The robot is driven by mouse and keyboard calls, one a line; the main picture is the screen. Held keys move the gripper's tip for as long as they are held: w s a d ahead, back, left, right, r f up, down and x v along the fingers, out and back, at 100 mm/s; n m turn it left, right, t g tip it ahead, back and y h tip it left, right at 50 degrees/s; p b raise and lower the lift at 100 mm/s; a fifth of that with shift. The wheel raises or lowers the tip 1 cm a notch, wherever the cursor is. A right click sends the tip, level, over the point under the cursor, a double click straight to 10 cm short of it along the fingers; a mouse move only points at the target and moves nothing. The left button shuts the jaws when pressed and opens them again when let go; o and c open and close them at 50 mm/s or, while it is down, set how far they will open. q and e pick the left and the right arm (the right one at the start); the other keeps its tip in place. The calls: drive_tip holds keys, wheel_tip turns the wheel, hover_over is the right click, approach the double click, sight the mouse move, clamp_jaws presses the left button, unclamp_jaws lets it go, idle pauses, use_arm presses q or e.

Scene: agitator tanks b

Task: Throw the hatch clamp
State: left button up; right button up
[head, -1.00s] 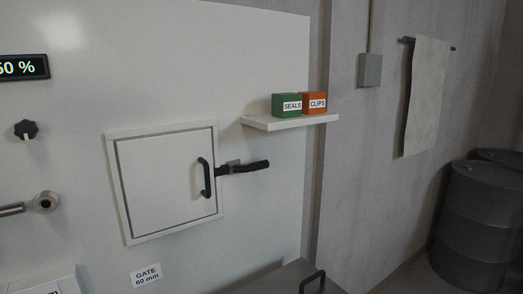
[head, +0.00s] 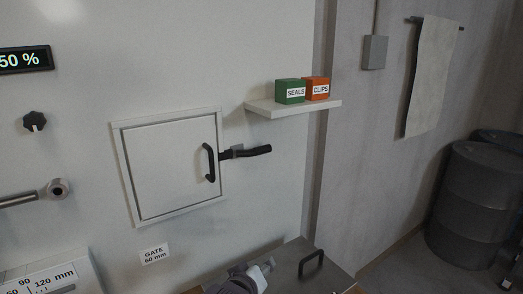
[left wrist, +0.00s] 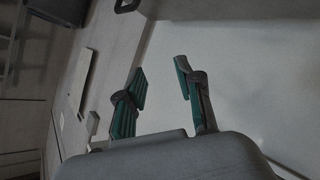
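The square white hatch (head: 170,170) is closed in the white panel, with a black pull handle (head: 209,162) at its right side. The hatch clamp (head: 246,152) is a black lever on a grey bracket beside the hatch's right edge, pointing right and nearly level. My left gripper (head: 262,274) is low in the head view, below and apart from the clamp. In the left wrist view its two green-padded fingers (left wrist: 161,72) stand apart with nothing between them. I cannot make out the clamp in the left wrist view. My right gripper is not clearly seen.
A shelf (head: 292,108) with a green SEALS box (head: 290,91) and an orange CLIPS box (head: 317,88) is above right of the clamp. A metal surface with a black handle (head: 311,264) is below. Dark drums (head: 474,205) stand at right. Wall around the clamp is clear.

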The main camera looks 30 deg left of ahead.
use_arm(q)
drive_tip(key=w+a+r+n+t+y, duration=0.1)
drive_tip(key=w+a+r+n+t, duration=0.15)
drive_tip(key=r, duration=0.35)
drive_tip(key=w+a+r+n+t+y, duration=0.2)
drive_tip(key=w+a+r+n, duration=0.15)
drive_tip(key=r, duration=0.25)
drive_tip(key=n+t+y, duration=0.1)
drive_tip(key=n+y, duration=0.1)
drive_tip(key=n, duration=0.2)
approach(260, 152)
drive_tip(key=p+x, duration=0.4)
drive_tip(key=x, duration=0.6)
drive_tip(key=shift+w+p, duration=0.15)
drive_tip(key=shift+p, duration=0.25)
drive_tip(key=shift+w+a+f, duration=0.1)
drive_tip(key=shift+w+a, duration=0.25)
drive_tip(key=shift+w, duration=0.45)
clamp_jaws()
